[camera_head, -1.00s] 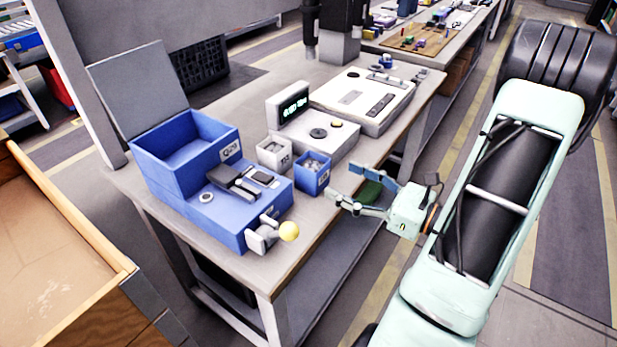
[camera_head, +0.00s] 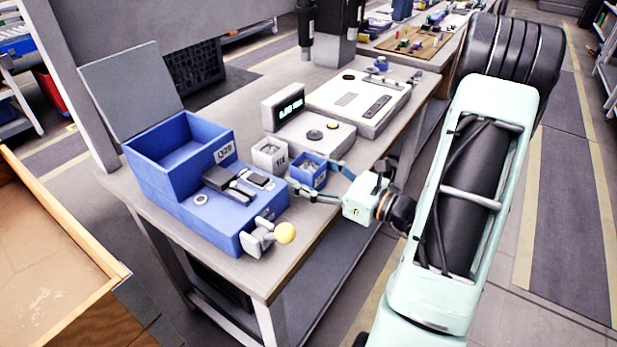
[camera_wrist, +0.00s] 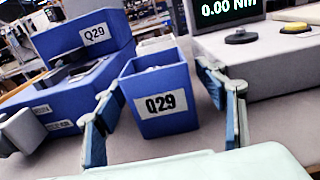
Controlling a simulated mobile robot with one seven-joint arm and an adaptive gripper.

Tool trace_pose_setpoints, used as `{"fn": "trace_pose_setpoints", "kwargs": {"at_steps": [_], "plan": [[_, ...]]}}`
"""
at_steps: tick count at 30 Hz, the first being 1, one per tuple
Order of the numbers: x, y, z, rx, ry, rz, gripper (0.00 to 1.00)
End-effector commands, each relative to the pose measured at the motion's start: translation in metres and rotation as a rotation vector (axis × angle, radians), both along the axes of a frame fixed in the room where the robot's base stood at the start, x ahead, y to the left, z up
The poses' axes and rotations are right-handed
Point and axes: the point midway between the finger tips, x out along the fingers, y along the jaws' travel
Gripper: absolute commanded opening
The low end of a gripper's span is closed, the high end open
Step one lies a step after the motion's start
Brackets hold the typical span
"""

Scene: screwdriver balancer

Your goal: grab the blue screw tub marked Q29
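The small blue screw tub (camera_head: 308,172) stands upright on the bench, with screws visible inside. In the wrist view the tub (camera_wrist: 160,104) carries a white label reading Q29. My gripper (camera_head: 318,183) is open around the tub's near part in the head view. In the wrist view the open gripper (camera_wrist: 165,118) has one finger on each side of the tub.
A larger blue box (camera_head: 215,205), also labelled Q29, stands left of the tub with an open bin and a yellow knob. A white tub (camera_head: 270,156) stands close beside the blue tub. A grey torque tester (camera_head: 312,135) with a display is behind. The bench front is clear.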

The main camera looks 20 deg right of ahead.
Motion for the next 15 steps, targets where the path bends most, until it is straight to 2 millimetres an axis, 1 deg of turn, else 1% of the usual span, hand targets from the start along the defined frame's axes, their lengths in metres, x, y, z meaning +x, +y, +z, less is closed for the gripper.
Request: {"fn": "trace_pose_setpoints", "kwargs": {"at_steps": [1, 2, 13, 15], "plan": [[-0.0001, -0.0002, 0.0001, 0.000, 0.000, 0.000, 0.59], [-0.0001, -0.0002, 0.0000, 0.000, 0.000, 0.000, 0.55], [-0.0004, -0.0004, 0.0000, 0.000, 0.000, 0.000, 0.15], [-0.0003, -0.0003, 0.0005, 0.001, -0.001, 0.000, 0.14]]}}
